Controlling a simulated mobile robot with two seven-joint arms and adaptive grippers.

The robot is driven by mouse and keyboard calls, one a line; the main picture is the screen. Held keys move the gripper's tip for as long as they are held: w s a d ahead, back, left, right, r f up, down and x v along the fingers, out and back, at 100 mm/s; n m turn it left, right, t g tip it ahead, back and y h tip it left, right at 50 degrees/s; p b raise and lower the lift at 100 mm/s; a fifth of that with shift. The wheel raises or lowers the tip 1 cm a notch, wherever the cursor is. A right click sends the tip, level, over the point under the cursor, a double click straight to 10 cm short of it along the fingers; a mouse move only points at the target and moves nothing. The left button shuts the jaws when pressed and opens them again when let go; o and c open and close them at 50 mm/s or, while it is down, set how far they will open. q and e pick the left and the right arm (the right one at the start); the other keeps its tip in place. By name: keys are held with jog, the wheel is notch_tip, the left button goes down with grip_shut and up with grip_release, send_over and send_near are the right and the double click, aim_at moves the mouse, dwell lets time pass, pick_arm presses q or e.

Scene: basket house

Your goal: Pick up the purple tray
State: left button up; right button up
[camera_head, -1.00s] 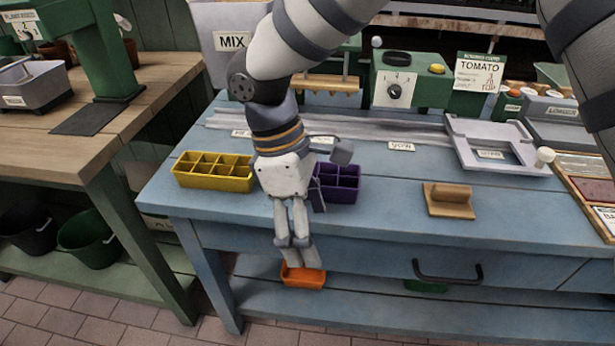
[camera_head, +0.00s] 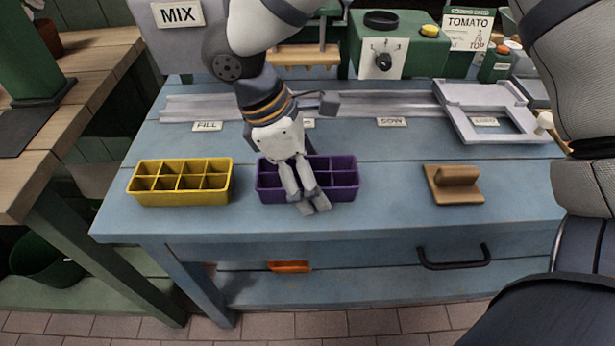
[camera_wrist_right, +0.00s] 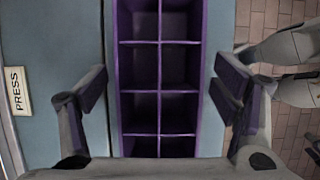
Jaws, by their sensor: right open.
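The purple tray (camera_head: 342,183), divided into several square compartments, sits on the blue workbench. In the head view, my right gripper (camera_head: 312,204) points down in front of the tray and hides part of its middle. In the right wrist view, the tray (camera_wrist_right: 160,52) runs lengthwise between the two fingers of the right gripper (camera_wrist_right: 162,88). The fingers are spread wide, one toward each long side, with a gap on both sides. No contact with the tray shows. My left gripper is not in view.
A yellow divided tray (camera_head: 181,192) sits to the left on the blue workbench (camera_head: 400,226). A brown wooden block with a handle (camera_head: 455,184) lies to the right. An orange tray (camera_head: 289,266) is on the shelf below. A metal rail (camera_head: 375,108) runs behind.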

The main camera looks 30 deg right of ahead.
jog(key=shift+f, duration=0.1)
jog(key=c, duration=1.2)
jog(key=shift+c, duration=0.2)
